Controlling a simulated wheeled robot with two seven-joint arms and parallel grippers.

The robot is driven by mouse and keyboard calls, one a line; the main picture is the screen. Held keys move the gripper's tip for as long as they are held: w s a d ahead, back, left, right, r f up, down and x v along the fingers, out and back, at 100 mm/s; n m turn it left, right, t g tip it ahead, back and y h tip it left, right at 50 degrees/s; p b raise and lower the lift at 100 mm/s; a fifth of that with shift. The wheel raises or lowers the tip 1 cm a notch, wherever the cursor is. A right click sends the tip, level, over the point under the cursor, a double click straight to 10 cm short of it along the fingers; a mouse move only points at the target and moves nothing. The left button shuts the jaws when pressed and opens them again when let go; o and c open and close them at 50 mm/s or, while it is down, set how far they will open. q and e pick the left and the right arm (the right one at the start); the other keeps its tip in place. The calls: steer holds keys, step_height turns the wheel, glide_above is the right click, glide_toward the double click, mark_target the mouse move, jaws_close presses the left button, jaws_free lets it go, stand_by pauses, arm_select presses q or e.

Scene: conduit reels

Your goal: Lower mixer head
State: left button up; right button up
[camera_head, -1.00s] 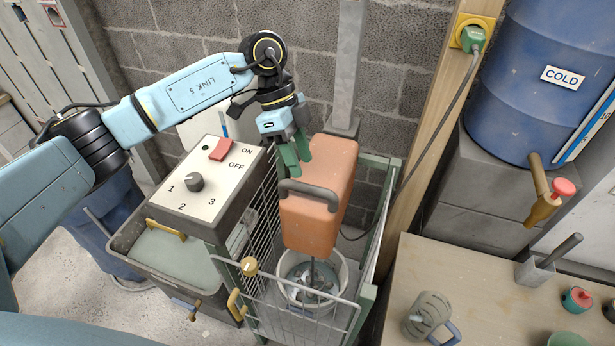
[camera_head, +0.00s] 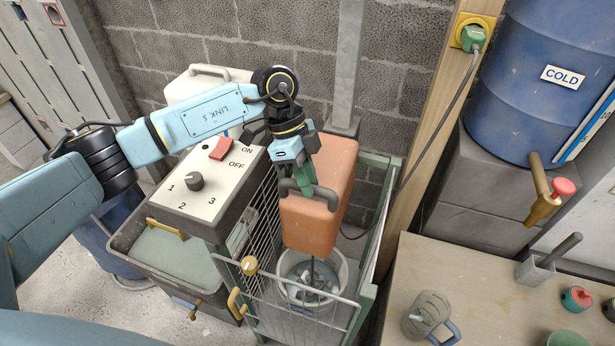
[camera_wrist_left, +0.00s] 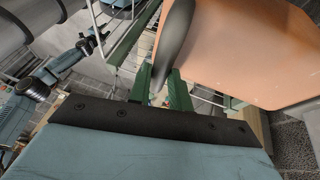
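The mixer head (camera_head: 322,212) is an orange block with a dark grey handle (camera_head: 318,194) on its front. It sits over a pale bucket (camera_head: 341,277) inside a wire guard cage, and a thin shaft runs from it into the bucket. My left gripper (camera_head: 297,187) has its green fingers at the handle. In the left wrist view the handle (camera_wrist_left: 176,40) runs down between the two fingers (camera_wrist_left: 162,88). I cannot tell whether they press on it. In that view a blue arm with black joints, likely my right, shows at the left; its gripper is too small to read.
A control panel (camera_head: 172,207) with a red switch and a dial stands left of the cage. The cage front has a wire gate (camera_head: 290,311) with brass fittings. A wooden post and blue COLD drum (camera_head: 535,70) stand right. A worktable (camera_head: 480,285) holds a jug and small items.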

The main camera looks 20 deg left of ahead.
mark_target(307, 199)
arm_select(q)
jaws_close()
step_height(307, 199, down, 4)
steer(key=shift+f+b, duration=0.15)
steer(key=shift+b, duration=0.4)
steer(key=shift+s, duration=0.15)
steer(key=o, duration=0.9)
jaws_free()
steer(key=shift+f, duration=0.1)
steer(key=shift+c, duration=0.2)
steer(key=shift+r, duration=0.25)
steer(key=v, duration=1.3)
